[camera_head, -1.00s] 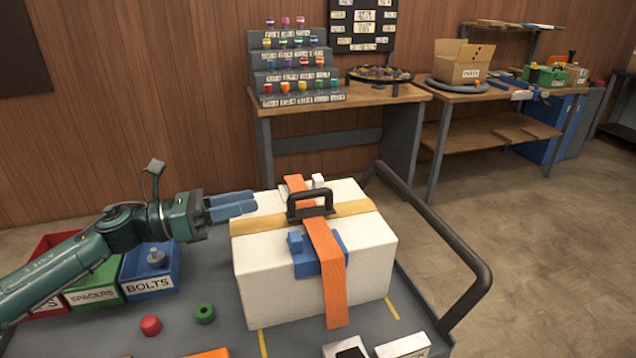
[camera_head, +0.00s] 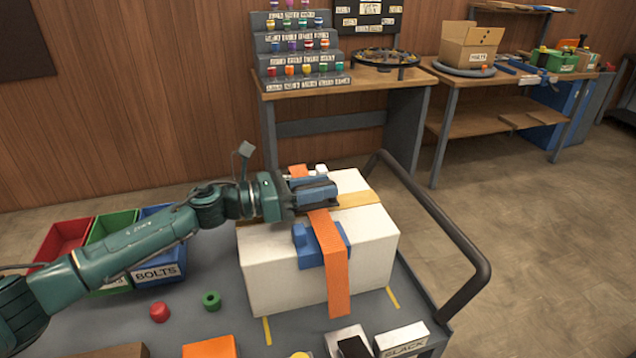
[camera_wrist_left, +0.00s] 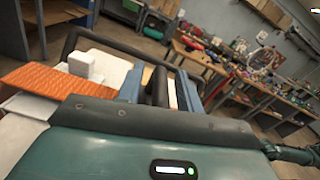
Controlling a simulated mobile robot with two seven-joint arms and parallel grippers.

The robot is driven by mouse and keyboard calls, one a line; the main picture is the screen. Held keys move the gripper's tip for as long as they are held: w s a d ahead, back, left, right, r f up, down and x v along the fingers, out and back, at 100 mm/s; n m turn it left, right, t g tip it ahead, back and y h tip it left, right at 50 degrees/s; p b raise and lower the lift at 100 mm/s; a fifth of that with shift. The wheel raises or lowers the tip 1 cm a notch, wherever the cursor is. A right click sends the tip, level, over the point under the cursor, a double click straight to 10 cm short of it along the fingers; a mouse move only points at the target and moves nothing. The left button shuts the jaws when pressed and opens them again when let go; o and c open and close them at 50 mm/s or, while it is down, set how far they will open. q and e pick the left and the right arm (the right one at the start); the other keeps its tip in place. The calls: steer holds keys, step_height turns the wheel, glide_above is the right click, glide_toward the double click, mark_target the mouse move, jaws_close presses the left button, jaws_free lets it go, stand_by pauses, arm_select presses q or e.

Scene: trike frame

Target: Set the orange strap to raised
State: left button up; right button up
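The orange strap (camera_head: 334,265) runs over the white box (camera_head: 268,264) and hangs flat down its front, past a blue buckle block (camera_head: 306,247). Its far part shows behind my gripper, and an orange piece (camera_wrist_left: 48,80) shows at the left in the left wrist view. My left gripper (camera_head: 318,190) is over the top of the box, at the dark carry handle, which it hides in the head view. In the left wrist view the blue fingers stand apart, with the dark handle (camera_wrist_left: 158,86) between them and a gap beside it. My right gripper is not in view.
Red, green and blue bins (camera_head: 160,272) stand left on the grey cart. A red part (camera_head: 160,312) and a green ring (camera_head: 211,300) lie before them. The cart's dark push rail (camera_head: 440,220) rises right of the box. A small white block (camera_head: 321,169) sits on the box.

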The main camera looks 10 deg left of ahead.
arm_select(q)
steer(key=shift+d, duration=0.1)
steer(key=shift+c, duration=0.5)
jaws_close()
